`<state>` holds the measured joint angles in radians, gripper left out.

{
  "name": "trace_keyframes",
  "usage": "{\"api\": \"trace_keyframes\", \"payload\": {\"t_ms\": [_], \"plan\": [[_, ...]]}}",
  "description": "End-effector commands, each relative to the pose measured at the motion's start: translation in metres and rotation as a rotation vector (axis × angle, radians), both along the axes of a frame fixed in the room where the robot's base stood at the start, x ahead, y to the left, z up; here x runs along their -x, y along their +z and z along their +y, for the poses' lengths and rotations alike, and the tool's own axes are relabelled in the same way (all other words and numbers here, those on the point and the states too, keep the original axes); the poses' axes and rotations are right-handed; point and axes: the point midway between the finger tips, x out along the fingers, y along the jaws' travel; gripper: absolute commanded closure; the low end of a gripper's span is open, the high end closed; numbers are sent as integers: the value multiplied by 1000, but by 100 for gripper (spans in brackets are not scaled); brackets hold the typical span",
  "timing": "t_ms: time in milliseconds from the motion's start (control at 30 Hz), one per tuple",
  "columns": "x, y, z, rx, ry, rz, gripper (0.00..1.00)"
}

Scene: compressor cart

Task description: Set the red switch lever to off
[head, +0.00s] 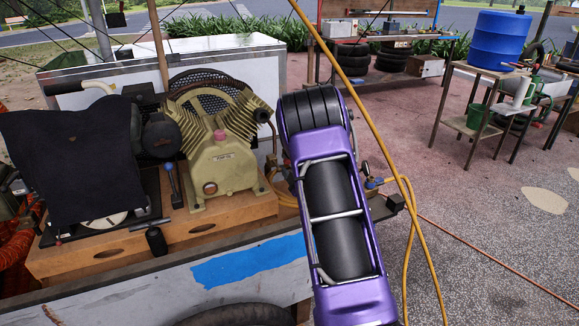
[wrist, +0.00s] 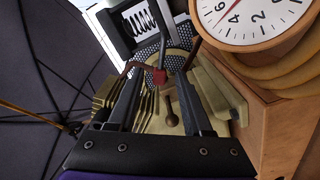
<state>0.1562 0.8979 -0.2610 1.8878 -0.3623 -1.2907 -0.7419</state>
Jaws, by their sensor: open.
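A small red piece (wrist: 159,77), which looks like the red switch lever, shows in the wrist view at the lower end of a grey rod. My gripper (wrist: 157,73) is open there, with its two dark fingers to the left and right of the red piece. I cannot tell the depth between them or whether they touch. The red lever cannot be made out in the head view, where my purple arm covers the area right of the gold compressor (head: 222,160). My fingers are hidden in that view.
A round dial (wrist: 250,18) in an orange-brown housing sits close on the right in the wrist view. Gold fins lie around the fingers. In the head view, a yellow hose (head: 405,215) hangs beside my arm, and a dark cloth (head: 72,155) covers the cart's left side.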

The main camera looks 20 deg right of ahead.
Motion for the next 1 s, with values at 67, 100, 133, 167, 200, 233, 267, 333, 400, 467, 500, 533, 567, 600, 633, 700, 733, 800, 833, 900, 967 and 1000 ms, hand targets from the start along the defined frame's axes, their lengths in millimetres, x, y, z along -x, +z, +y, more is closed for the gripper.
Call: {"api": "trace_keyframes", "payload": {"t_ms": [67, 100, 133, 167, 200, 233, 267, 333, 400, 467, 500, 533, 567, 600, 633, 700, 733, 800, 833, 900, 967, 1000], "plan": [[2, 0, 0, 0, 0, 0, 50], [5, 0, -1, 0, -1, 0, 50], [8, 0, -1, -1, -1, 2, 50], [12, 0, -1, 0, -1, 2, 50], [18, 0, -1, -1, -1, 2, 50], [23, 0, -2, -1, -2, 3, 50], [29, 0, -2, -1, -2, 3, 50], [45, 0, -3, 0, -3, 3, 50], [63, 0, -3, -2, -3, 3, 50], [78, 0, -3, -2, -2, 2, 50], [88, 0, -4, -1, -3, 2, 50], [96, 0, -4, -1, -4, 3, 50], [103, -1, -5, -1, -4, 3, 50], [113, -1, -5, -1, -3, 4, 50], [119, 0, -5, -2, -3, 3, 50], [134, -1, -6, -1, -3, 3, 50], [140, 0, -6, -1, -2, 2, 50], [152, 0, -6, -1, -3, 1, 50], [156, 0, -6, 0, -2, 2, 50], [164, 0, -6, 0, -1, 2, 50], [169, 0, -6, 0, -2, 1, 50], [171, 0, -6, 0, -2, 1, 50]]}}
